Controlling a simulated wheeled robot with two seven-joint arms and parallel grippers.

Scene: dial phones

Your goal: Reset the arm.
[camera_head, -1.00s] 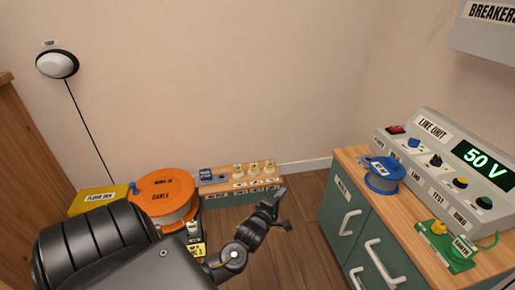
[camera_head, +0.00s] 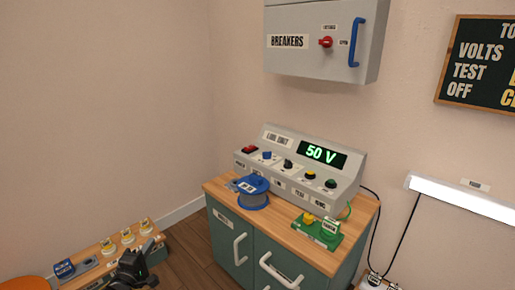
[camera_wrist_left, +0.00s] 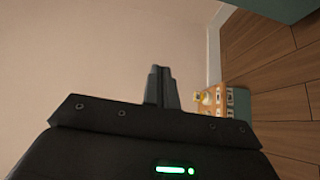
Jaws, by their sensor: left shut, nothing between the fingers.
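My left gripper (camera_head: 133,265) shows at the lower left of the head view, in front of the low wooden-topped bench. In the left wrist view its two fingers (camera_wrist_left: 161,87) are together with nothing between them. The fingers stand before the bare wall, apart from the bench (camera_wrist_left: 222,101), which shows sideways beyond them. Most of my left arm is out of the head view. My right gripper is not in view.
A green cabinet (camera_head: 226,238) carries the line unit (camera_head: 290,178) reading 50 V, a blue spool (camera_head: 253,196) and a green earth block (camera_head: 318,233). A grey breaker box (camera_head: 310,68) hangs above. The low bench (camera_head: 153,233) holds several yellow-white parts. Floor shows between bench and cabinet.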

